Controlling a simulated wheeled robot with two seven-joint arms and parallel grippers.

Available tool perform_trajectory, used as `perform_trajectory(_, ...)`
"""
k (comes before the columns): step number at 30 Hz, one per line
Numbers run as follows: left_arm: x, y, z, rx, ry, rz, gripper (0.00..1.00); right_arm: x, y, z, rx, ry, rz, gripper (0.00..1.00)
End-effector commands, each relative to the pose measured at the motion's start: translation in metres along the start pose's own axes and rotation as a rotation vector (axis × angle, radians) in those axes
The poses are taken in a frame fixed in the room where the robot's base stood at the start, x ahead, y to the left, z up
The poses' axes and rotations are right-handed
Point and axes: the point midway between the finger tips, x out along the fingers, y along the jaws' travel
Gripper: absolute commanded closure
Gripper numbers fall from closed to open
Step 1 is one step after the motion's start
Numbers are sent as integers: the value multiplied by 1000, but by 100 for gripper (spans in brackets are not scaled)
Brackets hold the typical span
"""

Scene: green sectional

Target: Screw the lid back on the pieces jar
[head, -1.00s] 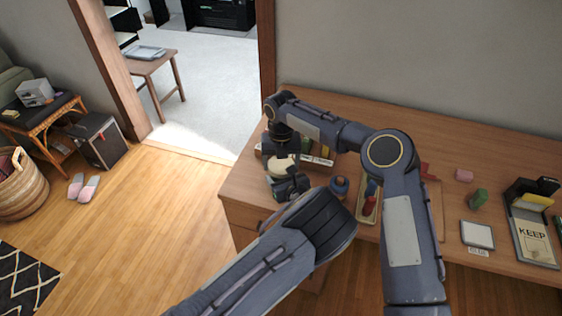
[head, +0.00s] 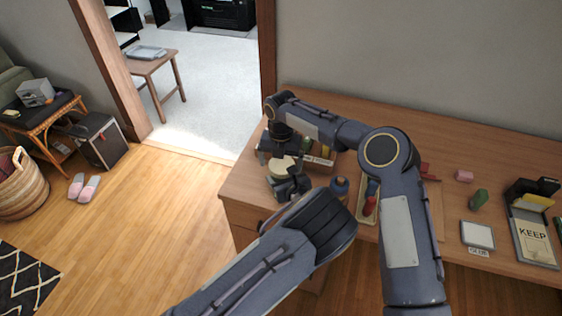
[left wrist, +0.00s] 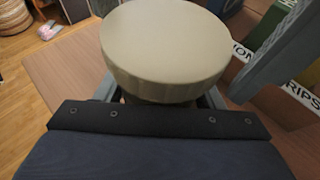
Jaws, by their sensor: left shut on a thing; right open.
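The pieces jar's round cream lid (head: 281,167) is at the left end of the desk in the head view. In the left wrist view the lid (left wrist: 165,42) looks level and hides nearly all of the jar under it. I cannot tell how tightly it sits. My left gripper (head: 287,184) is shut around the jar body just below the lid; its fingers (left wrist: 160,92) show on both sides. My right gripper (head: 284,153) is open, pointing down just above the lid. A grey-blue part of it seems to cross the upper right of the left wrist view.
A box with lettering (head: 319,160) stands close behind the jar. A blue, round-topped object (head: 340,187) and a tray with red and blue pieces (head: 368,206) are to the right. The desk's left edge (head: 229,186) is near. Clear desk (head: 445,135) lies toward the wall.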

Motion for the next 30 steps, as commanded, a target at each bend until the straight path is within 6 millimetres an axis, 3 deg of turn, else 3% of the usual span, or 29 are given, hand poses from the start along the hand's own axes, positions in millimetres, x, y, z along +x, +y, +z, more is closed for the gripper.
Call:
perform_trajectory(12,1,2,0,0,0,4,100,-43,-1,1,1,-1,-3,3)
perform_trajectory(23,1,1,0,0,0,2,100,-47,-1,0,7,0,-5,5)
perform_trajectory(30,1,1,0,0,0,2,100,-74,-1,0,80,1,-11,5)
